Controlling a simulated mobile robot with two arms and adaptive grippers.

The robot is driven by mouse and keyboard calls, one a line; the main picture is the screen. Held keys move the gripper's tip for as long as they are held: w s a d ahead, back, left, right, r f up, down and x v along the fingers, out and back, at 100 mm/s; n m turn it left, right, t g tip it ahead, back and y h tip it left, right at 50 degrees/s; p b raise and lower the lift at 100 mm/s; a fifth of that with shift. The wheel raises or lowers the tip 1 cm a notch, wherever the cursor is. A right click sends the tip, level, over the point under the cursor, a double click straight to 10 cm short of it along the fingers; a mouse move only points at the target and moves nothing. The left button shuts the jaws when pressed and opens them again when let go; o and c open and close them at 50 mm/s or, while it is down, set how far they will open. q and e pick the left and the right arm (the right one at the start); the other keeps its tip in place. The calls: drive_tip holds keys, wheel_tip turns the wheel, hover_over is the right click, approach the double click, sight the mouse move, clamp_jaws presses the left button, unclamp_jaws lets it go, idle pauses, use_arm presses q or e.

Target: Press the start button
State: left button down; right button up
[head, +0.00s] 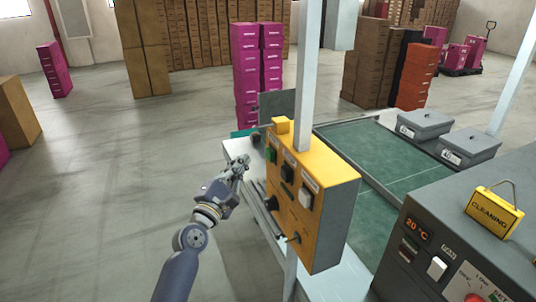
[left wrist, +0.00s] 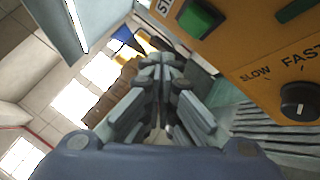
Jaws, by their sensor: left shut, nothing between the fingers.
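A yellow control box (head: 325,185) stands on a light post at the edge of the conveyor. My left gripper (head: 240,163) is shut and empty. It is left of the panel, apart from the green button. In the left wrist view its closed fingers (left wrist: 161,64) point past the panel's side, lower left of the button. My right gripper does not show.
The panel also carries a white switch (head: 306,197) and a SLOW/FAST knob (left wrist: 298,100). The green conveyor (head: 375,150) lies behind the box. A grey machine (head: 435,215) with a CLEANING sign (head: 494,211) stands at right.

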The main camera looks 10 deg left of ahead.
sight(270, 154)
use_arm(q)
drive_tip(key=w+d, duration=0.2)
drive_tip(key=d, duration=0.1)
idle(1.5)
drive_tip(key=shift+d, duration=0.1)
drive_tip(key=shift+w+d, duration=0.25)
